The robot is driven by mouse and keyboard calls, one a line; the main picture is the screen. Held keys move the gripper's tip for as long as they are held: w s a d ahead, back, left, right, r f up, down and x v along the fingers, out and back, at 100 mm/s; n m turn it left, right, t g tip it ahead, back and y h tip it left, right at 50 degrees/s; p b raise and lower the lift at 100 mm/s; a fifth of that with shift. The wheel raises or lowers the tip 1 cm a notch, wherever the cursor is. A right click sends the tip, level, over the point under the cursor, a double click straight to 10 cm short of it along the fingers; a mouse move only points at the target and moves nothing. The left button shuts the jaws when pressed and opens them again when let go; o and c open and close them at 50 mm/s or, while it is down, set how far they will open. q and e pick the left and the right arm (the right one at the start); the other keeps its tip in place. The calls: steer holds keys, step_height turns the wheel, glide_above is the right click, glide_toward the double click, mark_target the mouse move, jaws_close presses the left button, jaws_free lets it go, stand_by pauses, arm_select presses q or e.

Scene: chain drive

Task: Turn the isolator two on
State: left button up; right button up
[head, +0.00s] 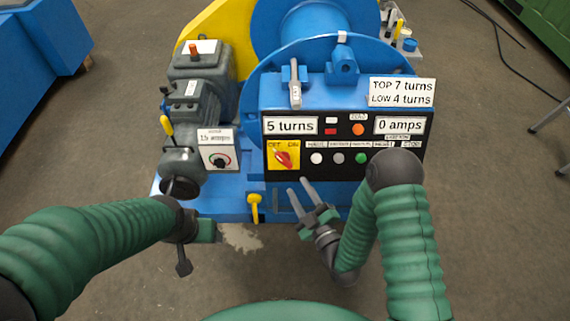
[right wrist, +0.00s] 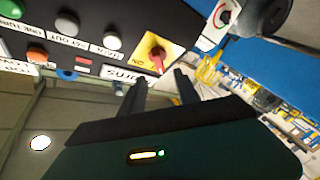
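The isolator is a red rotary handle (head: 284,158) on a yellow plate marked OFF on the left and ON on the right. It sits at the left end of the black control panel. In the head view the handle is tilted; I cannot tell which mark it points to. It also shows in the right wrist view, the red handle (right wrist: 157,58) just beyond the fingertips. My right gripper (head: 299,186) is open and empty, below and in front of the isolator, not touching it. My left gripper (head: 190,232) hangs left of the machine's front edge; its fingers are unclear.
Several round buttons (head: 338,158) sit right of the isolator. A small box with a black dial (head: 221,161) is to its left. A yellow lever (head: 254,206) stands below the panel. A grey lever (head: 295,82) stands above it. The floor in front is clear.

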mark_target(287, 165)
steer(key=x, duration=0.6)
steer(key=b+x, duration=0.1)
steer(key=x, duration=0.2)
steer(key=shift+w+d+f, duration=0.15)
steer(key=shift+w+d, duration=0.1)
steer(key=shift+w+a, duration=0.4)
steer(key=shift+d, duration=0.15)
jaws_close()
